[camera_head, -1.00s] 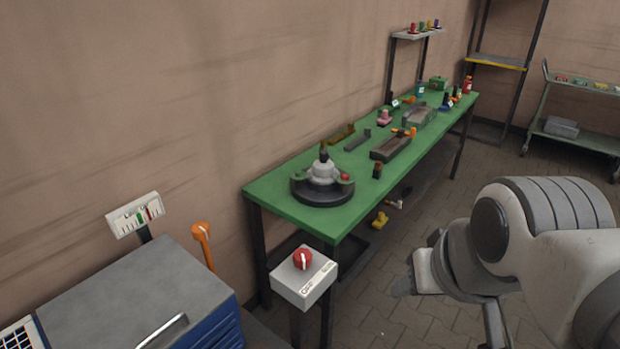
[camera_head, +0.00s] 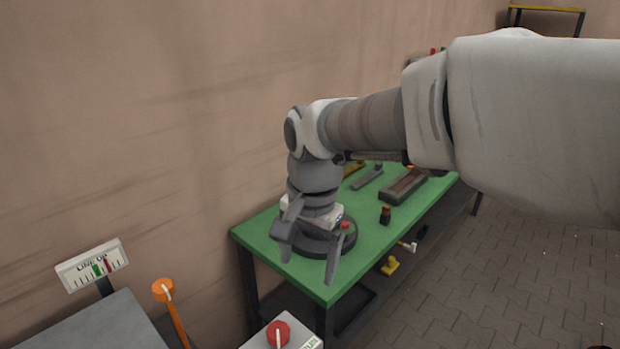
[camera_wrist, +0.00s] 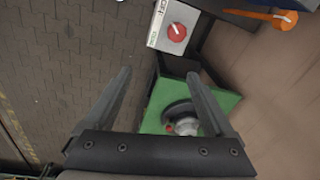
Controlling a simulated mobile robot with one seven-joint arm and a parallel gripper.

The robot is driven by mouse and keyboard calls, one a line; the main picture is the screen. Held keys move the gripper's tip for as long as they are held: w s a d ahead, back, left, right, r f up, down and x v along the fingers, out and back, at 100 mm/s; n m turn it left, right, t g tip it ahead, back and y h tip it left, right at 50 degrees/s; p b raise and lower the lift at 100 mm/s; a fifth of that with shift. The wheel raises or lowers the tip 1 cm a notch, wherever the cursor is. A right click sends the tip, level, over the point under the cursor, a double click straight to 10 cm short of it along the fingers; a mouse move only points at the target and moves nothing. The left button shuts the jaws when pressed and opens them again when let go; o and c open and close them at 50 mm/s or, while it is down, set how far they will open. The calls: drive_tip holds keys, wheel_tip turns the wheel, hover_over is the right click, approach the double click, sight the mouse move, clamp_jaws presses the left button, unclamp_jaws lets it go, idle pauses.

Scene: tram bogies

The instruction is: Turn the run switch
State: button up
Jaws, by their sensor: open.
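The run switch is a red round knob (camera_head: 278,334) with a pale pointer bar, on top of a light grey box (camera_head: 312,343) at the bottom edge of the head view. In the wrist view the red knob (camera_wrist: 177,32) and its box (camera_wrist: 158,45) show at the top, beyond the fingertips. My gripper (camera_head: 308,262) is open and empty, with its fingers pointing down. In the head view it appears above and behind the switch, in front of the green table's round fixture. The gripper also shows in the wrist view (camera_wrist: 158,78), with its fingers wide apart and apart from the knob.
A green table (camera_head: 262,238) carries a dark round fixture (camera_head: 345,240) and several small parts. An orange-topped lever (camera_head: 163,290) and a gauge sign (camera_head: 92,266) stand left of the switch, by a grey cabinet (camera_head: 105,325). Paved floor (camera_head: 480,275) is clear at right.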

drive_tip(key=m, duration=0.1)
hover_over(278, 329)
wheel_tip(278, 329, down, 3)
drive_tip(key=f+g, duration=0.1)
drive_tip(key=shift+h, duration=0.3)
wheel_tip(278, 329, down, 17)
drive_tip(key=b, duration=0.2)
drive_tip(key=shift+f+b, duration=0.15)
drive_tip(key=shift+b, duration=0.25)
drive_tip(key=shift+c, duration=0.3)
drive_tip(key=c, duration=1.3)
